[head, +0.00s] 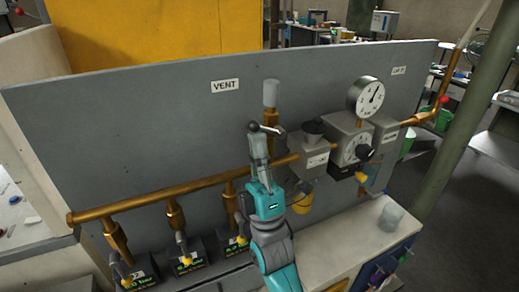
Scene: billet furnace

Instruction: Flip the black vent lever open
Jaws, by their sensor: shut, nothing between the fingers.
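The white VENT label (225,86) is on the grey back panel. Right of it, a pale grey cylinder (271,94) stands above the copper pipe line. My gripper (256,137) is just below that cylinder, in front of the panel, pointing up. It looks shut and holds nothing. A small dark-tipped handle shape shows at its tip, and I cannot tell surely whether this is the vent lever or part of my fingers. Contact between them cannot be made out. My gripper and arm hide part of the pipe and fittings behind.
A copper pipe (150,203) runs along the panel (130,120). Right of my gripper are a grey valve box (316,160), a round dial gauge (367,97) and a red-ended lever (443,99). Several black display units (189,262) stand lower left. A clear cup (391,217) stands on the bench.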

